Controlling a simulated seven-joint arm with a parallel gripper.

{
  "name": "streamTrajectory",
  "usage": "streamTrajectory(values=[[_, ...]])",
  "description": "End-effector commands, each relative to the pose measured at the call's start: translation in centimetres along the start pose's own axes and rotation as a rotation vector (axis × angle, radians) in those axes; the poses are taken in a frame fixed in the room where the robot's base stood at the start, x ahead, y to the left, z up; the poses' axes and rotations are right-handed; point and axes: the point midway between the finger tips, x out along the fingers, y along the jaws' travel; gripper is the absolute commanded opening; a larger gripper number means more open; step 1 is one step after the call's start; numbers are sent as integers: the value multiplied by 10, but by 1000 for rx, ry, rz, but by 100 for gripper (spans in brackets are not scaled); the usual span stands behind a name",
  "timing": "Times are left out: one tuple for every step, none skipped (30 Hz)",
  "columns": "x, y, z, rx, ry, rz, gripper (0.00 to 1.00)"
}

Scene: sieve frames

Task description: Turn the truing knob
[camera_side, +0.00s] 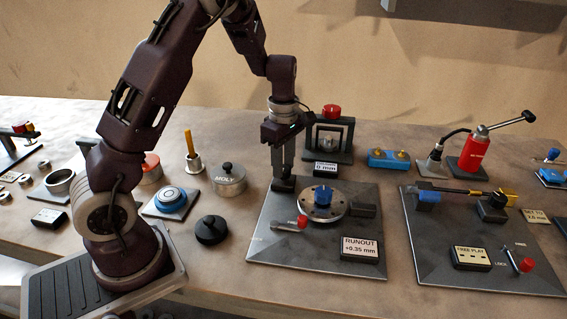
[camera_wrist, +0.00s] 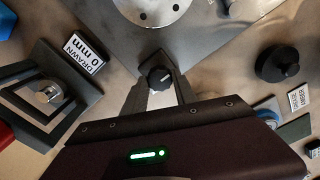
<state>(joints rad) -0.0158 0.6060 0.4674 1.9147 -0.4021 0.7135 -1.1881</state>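The black knob with a white pointer mark (camera_wrist: 159,77) sits between my gripper's fingertips (camera_wrist: 159,88) in the wrist view. The fingers are apart, one on each side of it; whether they touch it I cannot tell. In the side view my gripper (camera_side: 283,176) points straight down at the back left corner of the grey plate (camera_side: 270,240), where the fingers mostly hide the knob. The plate carries a round drilled disc (camera_side: 340,208) with a blue hub (camera_side: 323,196). A sign (camera_side: 361,247) on it reads RUNOUT +0.35 mm.
A red-handled lever (camera_side: 291,224) and a dark block (camera_side: 363,210) are on the same plate. Behind stands a dark frame (camera_side: 347,135) with a 0 mm sign (camera_side: 325,169). A MOLY tin (camera_side: 229,182) and black knobbed lid (camera_side: 210,230) stand to the left.

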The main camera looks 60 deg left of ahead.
Motion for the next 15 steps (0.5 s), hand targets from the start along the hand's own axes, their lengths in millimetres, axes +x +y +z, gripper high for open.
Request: streamTrajectory(values=[[0,0,0,0,0,1,18],[0,0,0,0,0,1,12],[0,0,0,0,0,1,4],[0,0,0,0,0,1,0],[0,0,0,0,0,1,0],[0,0,0,0,0,2,0],[0,0,0,1,0,2,0],[0,0,0,3,0,2,0],[0,0,0,6,0,2,0],[0,0,0,10,0,2,0],[0,0,0,16,0,2,0],[0,0,0,25,0,2,0],[0,0,0,36,0,2,0],[0,0,0,48,0,1,0],[0,0,1,65,-1,1,0]])
